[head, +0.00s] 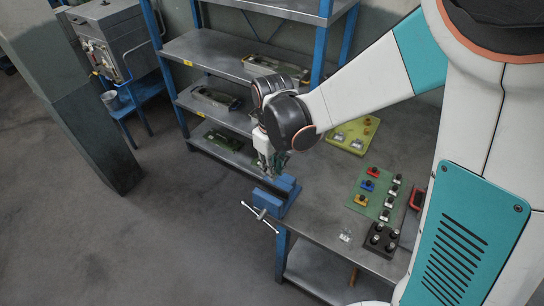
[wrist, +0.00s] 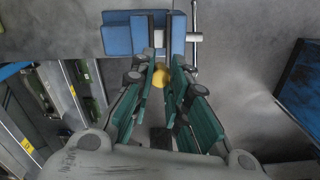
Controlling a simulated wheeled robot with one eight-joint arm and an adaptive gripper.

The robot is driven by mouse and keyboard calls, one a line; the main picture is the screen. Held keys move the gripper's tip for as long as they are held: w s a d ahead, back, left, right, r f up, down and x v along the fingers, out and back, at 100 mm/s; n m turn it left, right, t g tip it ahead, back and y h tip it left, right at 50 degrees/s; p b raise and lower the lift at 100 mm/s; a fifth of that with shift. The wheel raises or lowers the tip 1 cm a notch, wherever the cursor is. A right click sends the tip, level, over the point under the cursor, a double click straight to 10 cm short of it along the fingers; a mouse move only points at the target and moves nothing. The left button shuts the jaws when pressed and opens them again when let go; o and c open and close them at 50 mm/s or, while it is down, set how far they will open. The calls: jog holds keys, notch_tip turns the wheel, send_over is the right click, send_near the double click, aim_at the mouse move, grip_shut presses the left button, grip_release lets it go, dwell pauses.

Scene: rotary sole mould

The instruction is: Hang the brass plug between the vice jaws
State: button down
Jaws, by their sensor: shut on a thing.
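The brass plug (wrist: 159,76) shows as a small golden round shape between my fingertips in the wrist view. My gripper (wrist: 161,80) is shut on it; the fingers cover its sides. The blue vice (head: 278,197) is fixed at the left corner of the workbench in the head view. My gripper (head: 270,168) is just above the vice there, pointing down, and the plug cannot be made out. In the wrist view the vice (wrist: 127,37) lies beyond my fingertips, with a pale strip between its blue parts. I cannot tell the plug's height above the jaws.
The vice handle (head: 260,216) sticks out over the bench's left edge. On the workbench (head: 325,222), a green mat (head: 372,207) holds several coloured blocks, with a black rack (head: 380,240) in front. A yellow tray (head: 352,135) lies at the back. A metal shelf (head: 215,55) stands behind.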

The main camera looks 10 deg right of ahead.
aim_at(273, 184)
notch_tip(273, 184, down, 6)
jog(key=b, duration=0.4)
jog(key=shift+f+b, duration=1)
jog(key=shift+b, duration=0.45)
dwell(2.4)
jog(key=shift+s+f, duration=0.1)
jog(key=shift+s, duration=0.05)
dwell(0.3)
jog(key=c, duration=1.5)
grip_release()
jog(key=shift+f, duration=0.1)
jog(key=o, duration=0.6)
jog(key=shift+r, duration=0.2)
